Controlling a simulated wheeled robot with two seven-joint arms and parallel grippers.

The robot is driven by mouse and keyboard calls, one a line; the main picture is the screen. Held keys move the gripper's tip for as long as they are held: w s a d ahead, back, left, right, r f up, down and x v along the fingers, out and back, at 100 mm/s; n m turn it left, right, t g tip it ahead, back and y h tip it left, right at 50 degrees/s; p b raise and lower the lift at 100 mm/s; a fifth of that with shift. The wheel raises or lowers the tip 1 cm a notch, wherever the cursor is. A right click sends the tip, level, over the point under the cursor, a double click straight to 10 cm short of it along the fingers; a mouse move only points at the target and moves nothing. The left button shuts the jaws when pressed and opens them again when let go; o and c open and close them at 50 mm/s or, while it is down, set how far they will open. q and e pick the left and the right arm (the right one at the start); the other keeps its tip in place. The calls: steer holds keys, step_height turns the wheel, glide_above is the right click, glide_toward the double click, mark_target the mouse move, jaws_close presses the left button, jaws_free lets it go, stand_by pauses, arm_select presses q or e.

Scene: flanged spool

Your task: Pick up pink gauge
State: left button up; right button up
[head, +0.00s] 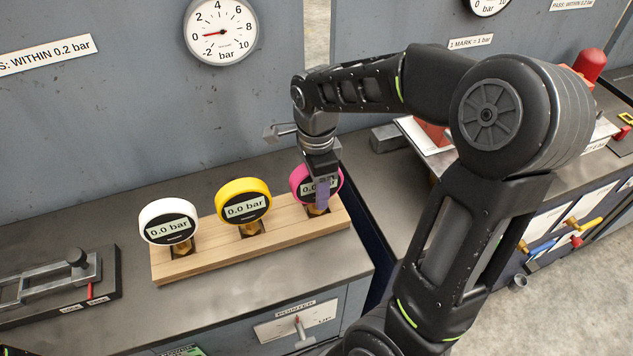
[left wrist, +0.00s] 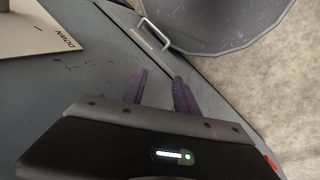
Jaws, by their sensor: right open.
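The pink gauge (head: 298,181) stands at the right end of a wooden block (head: 205,262), its display partly hidden by my right gripper. My right gripper (head: 322,192) is over the pink gauge from above, with a purple finger in front of its face. It is open; I cannot tell whether it touches the gauge. The left wrist view shows my left gripper (left wrist: 160,92) with its two purple fingers apart and nothing between them.
A yellow gauge (head: 243,192) and a white gauge (head: 168,212) stand in the same block, left of the pink one. A clamp-like fixture (head: 60,278) lies on the bench at far left. A wall dial (head: 221,32) hangs behind.

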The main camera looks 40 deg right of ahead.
steer(key=shift+c, duration=0.5)
jaws_close()
stand_by(0.4)
